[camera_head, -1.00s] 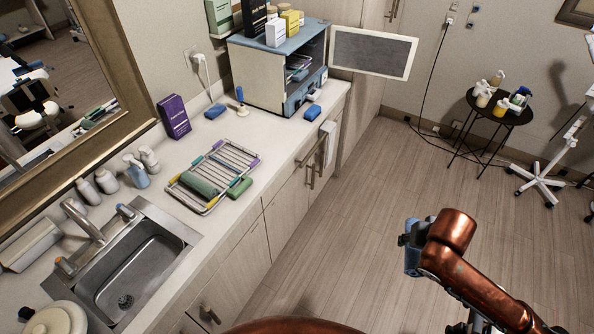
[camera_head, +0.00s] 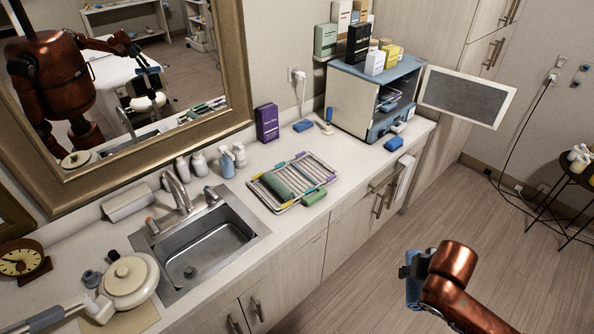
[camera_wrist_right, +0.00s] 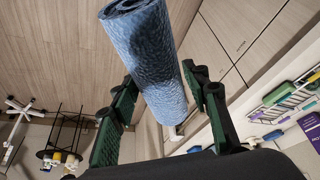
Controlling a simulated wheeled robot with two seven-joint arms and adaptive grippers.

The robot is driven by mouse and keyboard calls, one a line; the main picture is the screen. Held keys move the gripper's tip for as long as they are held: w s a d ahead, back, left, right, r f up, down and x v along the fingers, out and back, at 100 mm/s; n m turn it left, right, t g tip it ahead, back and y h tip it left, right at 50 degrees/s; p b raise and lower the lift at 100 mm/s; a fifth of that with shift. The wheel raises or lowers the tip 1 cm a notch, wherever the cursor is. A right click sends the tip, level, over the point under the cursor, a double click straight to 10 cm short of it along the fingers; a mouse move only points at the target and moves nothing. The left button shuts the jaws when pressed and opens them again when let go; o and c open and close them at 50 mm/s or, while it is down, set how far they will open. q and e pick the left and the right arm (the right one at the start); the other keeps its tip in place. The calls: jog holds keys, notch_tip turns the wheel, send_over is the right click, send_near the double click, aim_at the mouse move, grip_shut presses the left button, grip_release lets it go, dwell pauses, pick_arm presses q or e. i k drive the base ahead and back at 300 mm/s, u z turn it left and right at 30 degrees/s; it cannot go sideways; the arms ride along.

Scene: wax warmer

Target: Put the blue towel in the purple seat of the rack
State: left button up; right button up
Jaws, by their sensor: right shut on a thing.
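My right gripper (camera_head: 410,275) is low at the right in the head view, in front of the counter and far from the rack. In the right wrist view, this gripper (camera_wrist_right: 168,108) is shut on the blue towel (camera_wrist_right: 145,50), a roll between its two fingers. The rack (camera_head: 318,170) is a wire tray on the counter with yellow, teal and purple markers. Its purple marker (camera_head: 332,178) shows at the right end of its front side. A green roll (camera_head: 277,187) lies on the rack's left part; another (camera_head: 314,197) is at its front edge. My left gripper is not in view.
The sink (camera_head: 208,244) is left of the rack. A purple box (camera_head: 267,122) stands behind it, and a cabinet (camera_head: 362,100) with an open door (camera_head: 466,95) is at the back right. Free floor lies right of the counter.

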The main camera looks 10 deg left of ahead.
aim_at(310, 172)
jog(key=u, duration=1.35)
jog(key=i, duration=1)
